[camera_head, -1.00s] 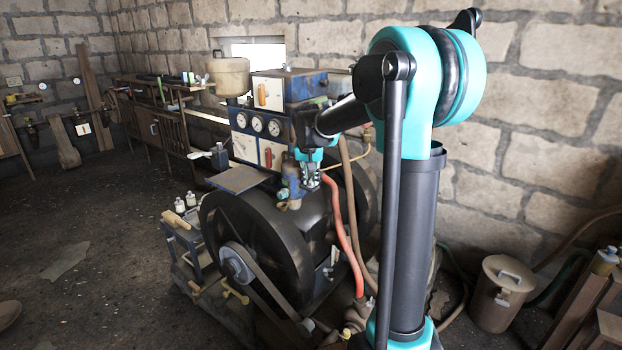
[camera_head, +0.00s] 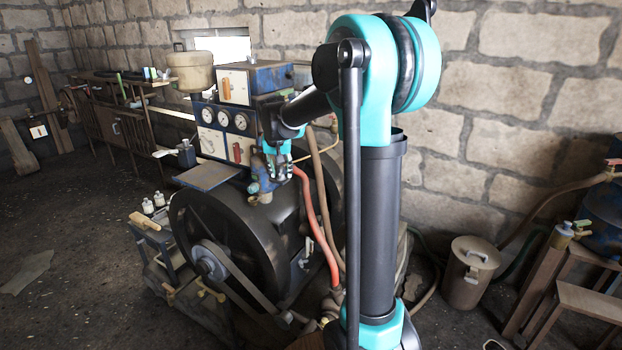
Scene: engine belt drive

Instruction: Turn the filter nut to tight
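My gripper (camera_head: 281,172) hangs pointing down at the right side of a small blue filter body (camera_head: 257,170) with a dull, brass-coloured lower part, on the front of the engine. The two overlap in the picture, and I cannot tell whether they touch. The filter nut cannot be picked out; the gripper and the small scale hide it. The gripper's fingers are too small to show whether they are open or shut.
The big black flywheel (camera_head: 240,240) with its belt stands below the gripper. A red hose (camera_head: 318,225) runs down just right of it. Three gauges (camera_head: 223,119) are on the blue panel at left. A lidded metal bin (camera_head: 470,272) stands by the wall.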

